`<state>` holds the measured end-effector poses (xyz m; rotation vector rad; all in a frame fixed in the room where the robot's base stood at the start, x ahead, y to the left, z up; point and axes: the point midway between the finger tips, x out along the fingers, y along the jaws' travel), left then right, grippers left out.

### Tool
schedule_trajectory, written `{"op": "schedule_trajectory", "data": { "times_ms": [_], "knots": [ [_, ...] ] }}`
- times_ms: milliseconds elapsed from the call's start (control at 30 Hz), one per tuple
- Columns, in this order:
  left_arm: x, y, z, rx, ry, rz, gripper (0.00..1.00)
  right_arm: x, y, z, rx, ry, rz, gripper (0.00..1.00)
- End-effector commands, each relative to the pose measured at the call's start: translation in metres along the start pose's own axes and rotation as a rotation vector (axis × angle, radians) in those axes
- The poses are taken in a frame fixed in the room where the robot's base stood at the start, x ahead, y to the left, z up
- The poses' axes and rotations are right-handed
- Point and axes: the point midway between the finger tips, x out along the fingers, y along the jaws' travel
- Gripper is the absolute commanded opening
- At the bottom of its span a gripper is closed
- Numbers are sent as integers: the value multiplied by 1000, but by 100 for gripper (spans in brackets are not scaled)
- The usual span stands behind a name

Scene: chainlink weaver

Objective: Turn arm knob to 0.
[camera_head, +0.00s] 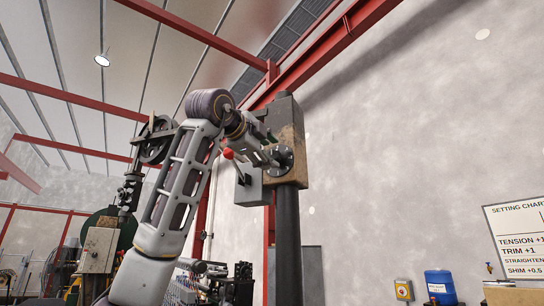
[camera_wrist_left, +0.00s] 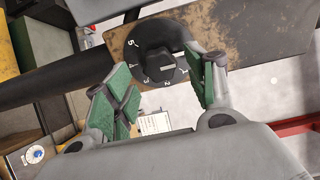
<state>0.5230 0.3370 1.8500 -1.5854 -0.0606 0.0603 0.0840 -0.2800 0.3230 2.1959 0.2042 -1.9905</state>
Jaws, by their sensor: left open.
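The arm knob (camera_wrist_left: 155,55) is a round black dial with white numerals, among them 5, 3, 2 and 1, on a worn, rusty panel (camera_wrist_left: 205,30). A short pale mark shows on its face; which numeral it points to is unclear. My left gripper (camera_wrist_left: 162,95) is open. Its green-padded fingers are spread on either side of the knob's lower part in the wrist view; whether they touch it I cannot tell. In the head view my left gripper (camera_head: 262,153) is raised at the rusty box (camera_head: 287,115) atop a dark post. My right gripper is not in view.
A red ball (camera_head: 228,154) shows close to my left wrist, near a grey box (camera_head: 250,188). A setting chart (camera_head: 515,240) hangs on the right wall.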

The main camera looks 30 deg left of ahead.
Motion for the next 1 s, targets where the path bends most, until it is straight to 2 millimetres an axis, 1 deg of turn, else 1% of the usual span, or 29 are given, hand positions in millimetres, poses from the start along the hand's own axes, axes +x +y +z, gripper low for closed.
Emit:
{"op": "schedule_trajectory", "data": {
  "times_ms": [33,300,500,700,1000],
  "knots": [
    [-8,0,0,1,0,-2,56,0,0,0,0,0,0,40],
    [-49,0,0,0,0,-2,56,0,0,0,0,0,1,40],
    [-70,0,0,1,0,0,56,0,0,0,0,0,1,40],
    [-78,0,0,0,0,1,56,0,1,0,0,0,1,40],
    [-78,1,0,0,0,1,56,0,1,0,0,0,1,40]
  ]
}}
